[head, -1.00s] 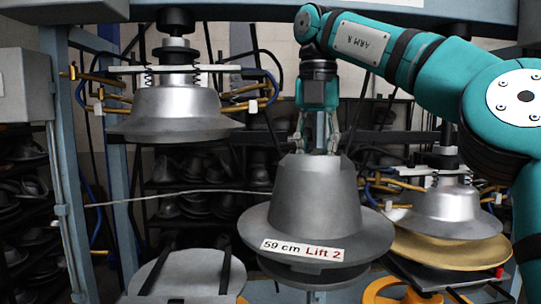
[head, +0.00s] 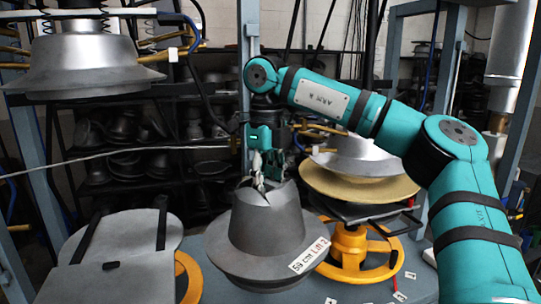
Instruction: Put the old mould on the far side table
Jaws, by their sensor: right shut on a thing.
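The old mould (head: 265,228) is a dark grey hat shape with a wide brim and a label reading "59 cm Lift 2", in the lower middle of the head view. My right gripper (head: 262,180) is shut on its top, and the mould hangs slightly tilted from it. The fingertips are partly hidden at the mould's notched crown. My left gripper is not in view. I cannot make out which surface is the far side table.
A press head with a silver mould (head: 90,62) hangs at the upper left. A flat grey plate (head: 125,235) lies below it. At right, a tan brimmed piece (head: 358,182) sits above a yellow handwheel (head: 350,250). Shelves of moulds (head: 130,140) stand behind.

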